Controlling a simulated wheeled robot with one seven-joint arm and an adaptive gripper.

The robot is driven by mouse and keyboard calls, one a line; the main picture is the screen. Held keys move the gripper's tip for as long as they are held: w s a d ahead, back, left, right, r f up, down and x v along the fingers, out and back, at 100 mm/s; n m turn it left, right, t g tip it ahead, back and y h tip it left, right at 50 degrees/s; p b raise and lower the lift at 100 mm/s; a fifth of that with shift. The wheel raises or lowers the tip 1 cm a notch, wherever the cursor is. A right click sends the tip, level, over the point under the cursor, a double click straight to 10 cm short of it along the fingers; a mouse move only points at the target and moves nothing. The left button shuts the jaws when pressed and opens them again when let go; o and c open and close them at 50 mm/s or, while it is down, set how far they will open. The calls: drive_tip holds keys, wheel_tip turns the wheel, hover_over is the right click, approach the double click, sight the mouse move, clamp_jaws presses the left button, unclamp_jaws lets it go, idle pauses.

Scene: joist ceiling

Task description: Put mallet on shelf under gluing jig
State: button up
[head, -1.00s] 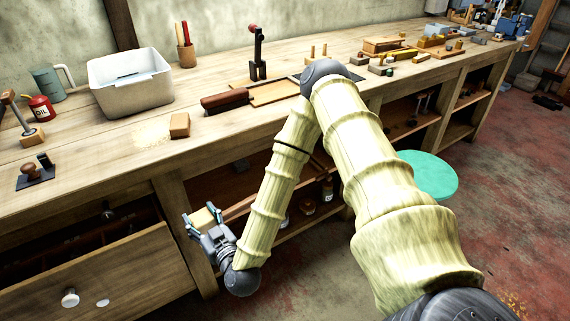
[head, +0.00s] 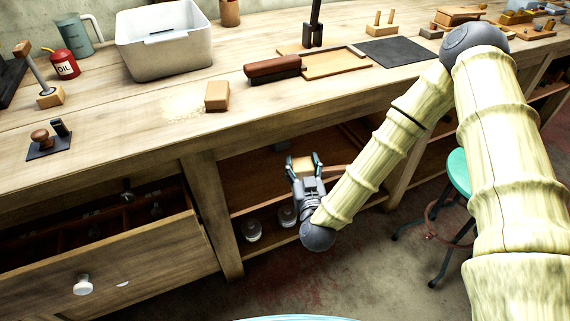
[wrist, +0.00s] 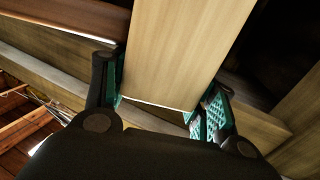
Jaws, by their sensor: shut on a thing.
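The mallet shows as a pale wooden block (head: 303,168) between the fingers of my gripper (head: 304,161) in the head view. In the wrist view the pale wood (wrist: 185,50) fills the space between the teal finger pads (wrist: 165,95). My gripper is shut on it, at the open bay under the workbench. The bay's upper shelf (head: 250,192) shows beside and behind the gripper; I cannot tell whether the mallet touches it. A wooden tray (head: 335,64) with a dark upright clamp (head: 313,30) stands on the bench above; I cannot tell surely which fixture is the gluing jig.
A bench leg (head: 213,215) and an open drawer (head: 100,250) lie left of the bay. Jars (head: 252,230) stand on the lower shelf. A teal stool (head: 459,170) stands to the right. A brush (head: 272,68) and a wooden block (head: 217,96) lie on the bench top.

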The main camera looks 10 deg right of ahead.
drive_tip(key=s+a+f+m+h+b, duration=0.1)
drive_tip(key=s+a+f+h+b, duration=0.1)
drive_tip(key=a+f+b, duration=1.2)
drive_tip(key=shift+w+d+f+b, duration=0.1)
drive_tip(key=shift+w+d+b, duration=0.15)
drive_tip(key=shift+w+b, duration=1.85)
drive_tip(key=shift+w+d+f+b, duration=0.15)
drive_tip(key=shift+w+b, duration=0.6)
drive_tip(key=shift+w, duration=2.6)
drive_tip(key=shift+w+d+f+b, duration=0.1)
drive_tip(key=shift+w+d+b, duration=0.2)
drive_tip(key=shift+w+b, duration=1.8)
drive_tip(key=shift+w+r+p, duration=0.15)
drive_tip(key=shift+w+p, duration=0.45)
drive_tip(key=shift+p, duration=0.1)
drive_tip(key=o, duration=1.4)
